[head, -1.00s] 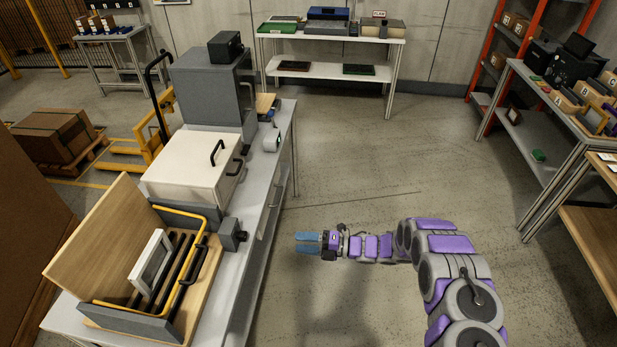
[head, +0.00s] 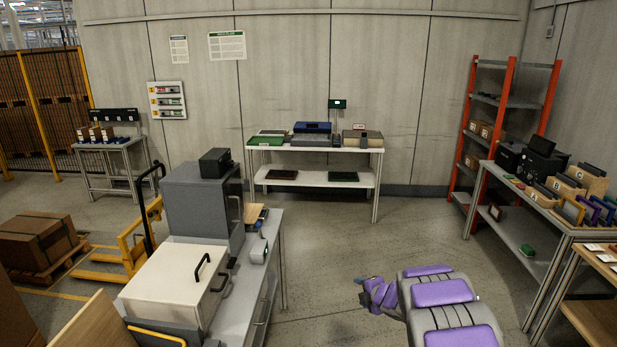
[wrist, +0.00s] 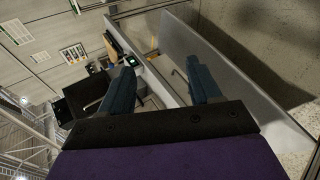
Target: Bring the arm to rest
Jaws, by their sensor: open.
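My gripper (wrist: 162,92) shows in the wrist view with its two blue fingers spread apart and nothing between them. That view is tilted, with a grey bench and its gear beyond the fingers. In the head view, my purple and grey arm (head: 440,293) is at the lower right, over open floor.
The grey bench (head: 254,282) with a white-lidded box (head: 175,277) and a grey cabinet (head: 200,205) stands left of my arm. A white table (head: 312,149) is at the back. A shelf bench (head: 520,231) stands on the right. The middle floor is clear.

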